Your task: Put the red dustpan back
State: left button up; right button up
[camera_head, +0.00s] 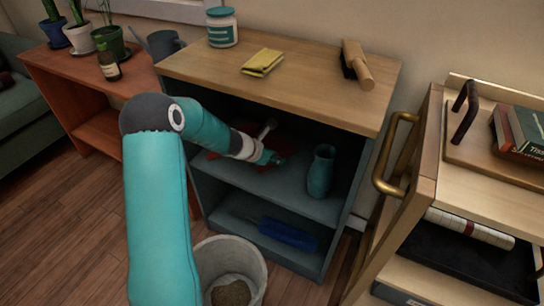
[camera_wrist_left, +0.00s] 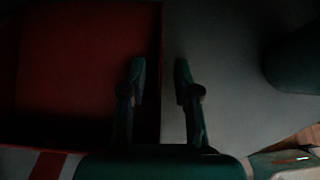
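The red dustpan (camera_head: 282,152) lies on the upper shelf inside the dark blue-grey bookcase, partly hidden by my left arm. My left gripper (camera_head: 272,159) reaches into that compartment and is at the dustpan. In the left wrist view, the gripper's two fingers (camera_wrist_left: 159,82) stand apart. A broad dark red surface (camera_wrist_left: 85,70), which looks like the dustpan, fills the left side, and its right edge runs between the fingers. The wrist view is very dark, so I cannot tell whether they touch it. My right gripper is not in view.
A teal vase (camera_head: 320,172) stands right of the gripper on the same shelf. A blue object (camera_head: 288,234) lies on the shelf below. A yellow cloth (camera_head: 262,62), a jar (camera_head: 222,28) and a wooden-handled brush (camera_head: 357,66) are on top. A bin (camera_head: 240,256) and a cart (camera_head: 428,150) stand nearby.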

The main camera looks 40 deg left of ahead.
pick_arm(q)
jog(key=p+v, duration=0.4)
jog(key=v, duration=0.8)
dwell(0.4)
